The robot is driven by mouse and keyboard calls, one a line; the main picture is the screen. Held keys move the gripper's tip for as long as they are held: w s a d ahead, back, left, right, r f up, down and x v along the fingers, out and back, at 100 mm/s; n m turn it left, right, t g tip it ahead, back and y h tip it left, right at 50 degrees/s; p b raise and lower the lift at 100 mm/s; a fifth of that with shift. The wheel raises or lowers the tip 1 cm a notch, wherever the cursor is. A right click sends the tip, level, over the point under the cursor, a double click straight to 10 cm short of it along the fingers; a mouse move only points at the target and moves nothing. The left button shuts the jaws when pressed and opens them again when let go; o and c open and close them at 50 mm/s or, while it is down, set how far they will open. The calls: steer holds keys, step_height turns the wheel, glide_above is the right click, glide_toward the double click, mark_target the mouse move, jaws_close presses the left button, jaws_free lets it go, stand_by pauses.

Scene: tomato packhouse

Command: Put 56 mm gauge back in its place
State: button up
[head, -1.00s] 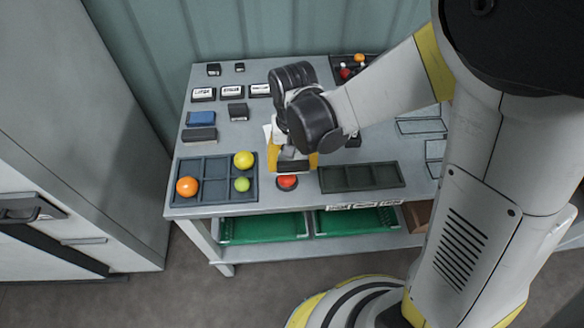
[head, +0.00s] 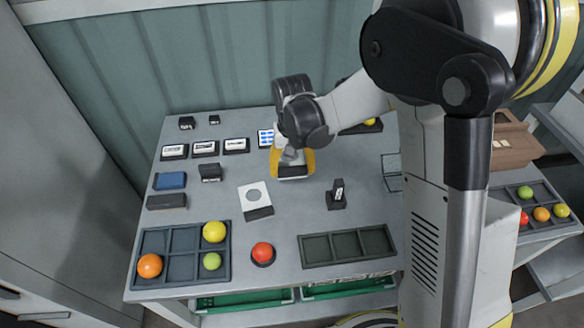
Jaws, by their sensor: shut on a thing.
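My gripper (head: 293,173) has yellow fingers. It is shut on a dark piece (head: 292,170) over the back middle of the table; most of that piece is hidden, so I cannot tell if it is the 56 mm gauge. A white plate with a round hole (head: 244,203) and a dark block at its front edge lies on the table, left of and in front of my gripper. A small black stand with a label (head: 337,197) stands to the right. No size marking is readable.
A divided tray (head: 184,281) with orange, yellow and green balls is front left. Labelled blocks (head: 205,148), a blue-and-white card (head: 266,138) and a blue block (head: 170,180) are farther back.

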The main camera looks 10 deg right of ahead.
mark_target(292, 188)
steer(key=shift+f+b, duration=2.2)
steer(key=shift+f, duration=1)
steer(key=shift+f+b, duration=0.35)
steer(key=o, duration=1.3)
steer(key=c, duration=0.3)
steer(key=shift+r, duration=0.1)
steer(key=shift+c, duration=0.2)
steer(key=shift+r+p, duration=2.45)
steer(key=shift+r, duration=0.95)
